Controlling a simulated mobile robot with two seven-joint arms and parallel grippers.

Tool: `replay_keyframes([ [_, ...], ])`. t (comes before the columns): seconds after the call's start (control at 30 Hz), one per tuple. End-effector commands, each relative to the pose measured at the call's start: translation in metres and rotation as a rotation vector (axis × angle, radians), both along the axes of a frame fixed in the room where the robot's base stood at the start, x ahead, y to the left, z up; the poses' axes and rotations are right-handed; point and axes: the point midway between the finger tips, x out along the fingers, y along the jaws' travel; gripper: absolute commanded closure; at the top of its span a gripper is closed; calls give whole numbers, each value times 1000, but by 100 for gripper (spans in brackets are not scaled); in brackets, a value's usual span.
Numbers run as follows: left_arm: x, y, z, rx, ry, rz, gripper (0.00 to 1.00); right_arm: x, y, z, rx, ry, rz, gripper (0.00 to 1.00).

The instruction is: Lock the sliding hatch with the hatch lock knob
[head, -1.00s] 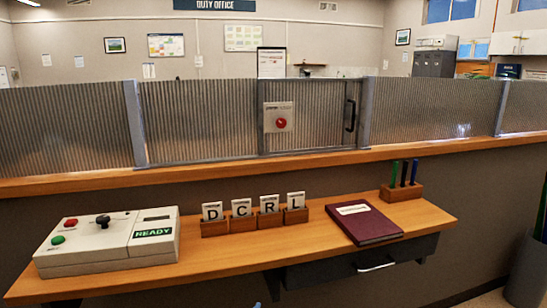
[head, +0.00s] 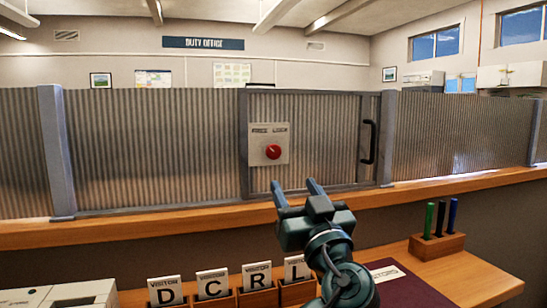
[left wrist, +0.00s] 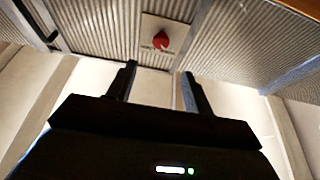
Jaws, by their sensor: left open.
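The hatch lock knob (head: 273,152) is a red knob on a white square plate (head: 258,137) lettered "FREE" and "LOCK". The plate sits on the ribbed sliding hatch (head: 330,140), which has a black handle (head: 368,142) at its right. My left gripper (head: 297,187) is below and slightly right of the knob, fingers pointing up toward it, open, empty and apart from it. In the left wrist view the knob (left wrist: 161,40) shows beyond the two open fingers (left wrist: 157,80). My right gripper is not in view.
A wooden ledge (head: 130,230) runs below the hatch. The desk holds letter cards in wooden holders (head: 213,284), a pen block (head: 436,247), a dark red book (head: 400,285) and a beige control box (head: 65,297). Metal posts (head: 57,150) flank the hatch panels.

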Motion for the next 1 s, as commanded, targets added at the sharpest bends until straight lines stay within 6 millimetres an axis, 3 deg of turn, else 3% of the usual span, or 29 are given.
replay_keyframes([
  [0.5,88,30,41,2,1,3,48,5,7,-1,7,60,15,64],
  [0.7,101,34,44,1,2,1,48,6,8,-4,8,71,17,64],
  [1.0,103,34,44,-1,3,0,48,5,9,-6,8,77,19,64],
])
